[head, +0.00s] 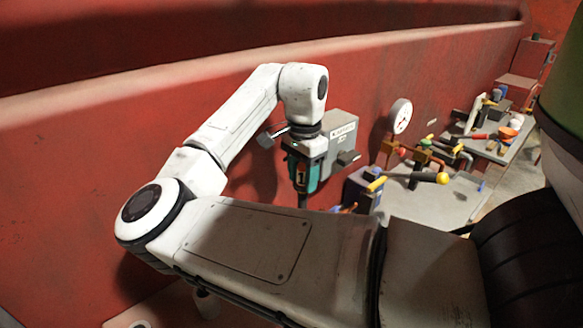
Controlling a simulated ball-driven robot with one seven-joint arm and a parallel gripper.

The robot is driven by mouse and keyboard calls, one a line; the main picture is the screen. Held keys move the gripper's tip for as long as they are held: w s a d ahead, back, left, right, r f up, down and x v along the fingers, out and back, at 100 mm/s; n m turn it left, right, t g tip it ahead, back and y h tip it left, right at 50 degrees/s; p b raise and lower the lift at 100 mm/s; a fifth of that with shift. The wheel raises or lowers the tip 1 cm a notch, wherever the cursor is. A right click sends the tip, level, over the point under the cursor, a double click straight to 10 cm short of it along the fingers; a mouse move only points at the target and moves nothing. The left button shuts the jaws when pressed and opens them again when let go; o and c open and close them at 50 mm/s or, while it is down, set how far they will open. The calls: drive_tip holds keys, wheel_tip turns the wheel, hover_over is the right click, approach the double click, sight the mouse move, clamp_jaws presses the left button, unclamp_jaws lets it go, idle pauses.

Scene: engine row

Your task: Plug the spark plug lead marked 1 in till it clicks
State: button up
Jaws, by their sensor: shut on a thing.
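My gripper (307,174), dark and teal, hangs from the wrist of my white arm near the middle of the head view and points down. It is shut on the lead marked 1 (300,180), whose dark face with a pale "1" shows between the fingers. A dark part runs down below the gripper until my arm link hides it. The lower end of the lead and any plug or socket under it are hidden, so I cannot tell whether they touch.
A grey labelled box (342,128) stands just behind and right of the gripper. A cluttered bench (498,152) stands beyond. A red wall (90,165) runs behind.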

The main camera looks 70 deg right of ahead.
sight(303, 184)
idle(0.4)
wheel_tip(303, 184, down, 12)
drive_tip(key=b, duration=0.6)
idle(1.3)
drive_tip(key=shift+a+f, duration=0.1)
drive_tip(key=shift+f, duration=0.75)
idle(0.5)
drive_tip(key=o, duration=1.1)
drive_tip(key=shift+o, duration=0.2)
wheel_tip(303, 184, up, 11)
drive_tip(key=shift+f+b, duration=0.1)
drive_tip(key=shift+b, duration=0.45)
